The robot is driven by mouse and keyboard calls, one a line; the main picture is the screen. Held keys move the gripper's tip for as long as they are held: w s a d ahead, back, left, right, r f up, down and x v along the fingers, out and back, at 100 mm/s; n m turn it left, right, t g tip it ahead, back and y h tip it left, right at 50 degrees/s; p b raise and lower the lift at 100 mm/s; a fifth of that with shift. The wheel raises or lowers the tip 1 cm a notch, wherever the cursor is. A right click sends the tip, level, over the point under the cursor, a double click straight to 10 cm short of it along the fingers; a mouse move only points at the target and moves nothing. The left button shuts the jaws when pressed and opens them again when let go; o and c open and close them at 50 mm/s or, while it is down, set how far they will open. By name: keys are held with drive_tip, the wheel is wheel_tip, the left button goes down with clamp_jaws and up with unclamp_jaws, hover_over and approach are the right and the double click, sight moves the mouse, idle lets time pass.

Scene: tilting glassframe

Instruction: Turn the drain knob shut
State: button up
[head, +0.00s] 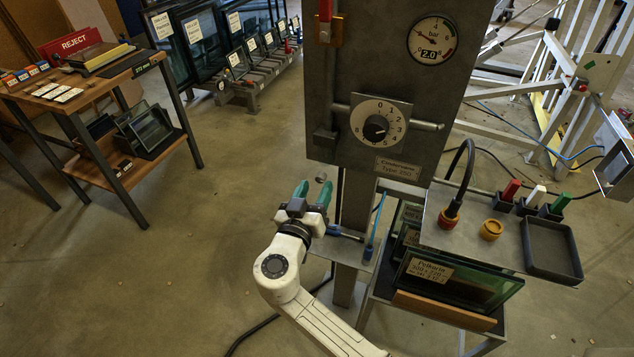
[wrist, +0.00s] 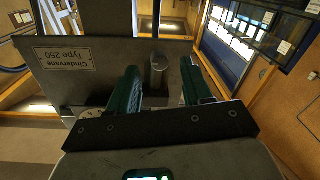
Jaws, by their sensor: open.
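A small grey round knob (head: 321,177), which looks like the drain knob, shows below the bottom edge of the grey panel (head: 340,90). In the wrist view the knob (wrist: 159,64) appears between and beyond my green fingertips. My gripper (head: 313,190) is open and empty, just below the knob in the head view. I see no contact; the exact distance is unclear. The panel's front carries a numbered dial (head: 376,127) with a black knob, and a pressure gauge (head: 432,41) above it. The knob's turn position cannot be told.
A red-handled lever (head: 326,12) is at the panel's upper left. A metal shelf (head: 470,232) to the right holds a cable plug, coloured handles and a black tray (head: 551,250). Glass panes (head: 450,280) stand below. Floor left of my arm is clear.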

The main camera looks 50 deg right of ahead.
sight(321, 178)
drive_tip(key=shift+x, duration=1.15)
drive_tip(key=shift+c, duration=0.5)
clamp_jaws()
